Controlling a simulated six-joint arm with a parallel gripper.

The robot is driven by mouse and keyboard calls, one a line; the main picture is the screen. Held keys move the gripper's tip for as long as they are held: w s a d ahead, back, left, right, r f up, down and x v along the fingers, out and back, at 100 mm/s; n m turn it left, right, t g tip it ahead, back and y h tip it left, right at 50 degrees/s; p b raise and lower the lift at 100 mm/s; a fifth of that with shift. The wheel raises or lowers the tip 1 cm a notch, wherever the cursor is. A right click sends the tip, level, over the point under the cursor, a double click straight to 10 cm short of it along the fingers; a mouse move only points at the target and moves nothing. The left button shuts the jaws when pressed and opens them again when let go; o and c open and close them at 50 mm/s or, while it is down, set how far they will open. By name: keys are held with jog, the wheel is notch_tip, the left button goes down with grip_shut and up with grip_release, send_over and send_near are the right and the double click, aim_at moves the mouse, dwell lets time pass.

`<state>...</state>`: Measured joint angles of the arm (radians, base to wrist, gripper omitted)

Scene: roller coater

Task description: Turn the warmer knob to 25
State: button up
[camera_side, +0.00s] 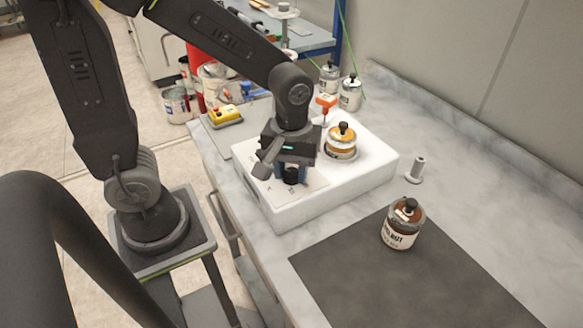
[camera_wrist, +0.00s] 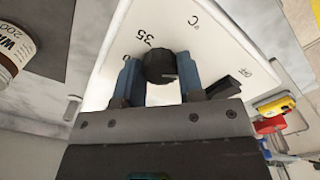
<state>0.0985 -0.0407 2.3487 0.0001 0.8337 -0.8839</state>
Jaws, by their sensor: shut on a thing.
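The warmer (camera_side: 335,194) is a white box on the marble counter, with a sloped dial face at its front left. Its black knob (camera_wrist: 160,68) sits between the two blue fingers of my gripper (camera_wrist: 161,77) in the wrist view. My gripper is shut on the knob from above; in the side view the gripper (camera_side: 291,174) hides most of the knob. Around the knob the dial (camera_wrist: 185,30) shows the markings 35, °C and OFF; other markings are partly hidden by the fingers. I cannot make out 25. A jar with a black-knobbed lid (camera_side: 341,142) sits on the warmer's top.
A brown jar (camera_side: 403,226) stands on a dark mat (camera_side: 370,272) at the right. A small grey post (camera_side: 416,170) stands behind it. A yellow control box (camera_side: 225,116), an orange-handled tool (camera_side: 325,103) and more jars (camera_side: 350,93) are behind the warmer.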

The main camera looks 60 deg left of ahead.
jog(key=shift+c, duration=1.4)
jog(key=shift+m, duration=0.3)
jog(key=m, duration=1)
jog(key=shift+m, duration=0.4)
jog(key=m, duration=1.2)
jog(key=shift+m, duration=0.3)
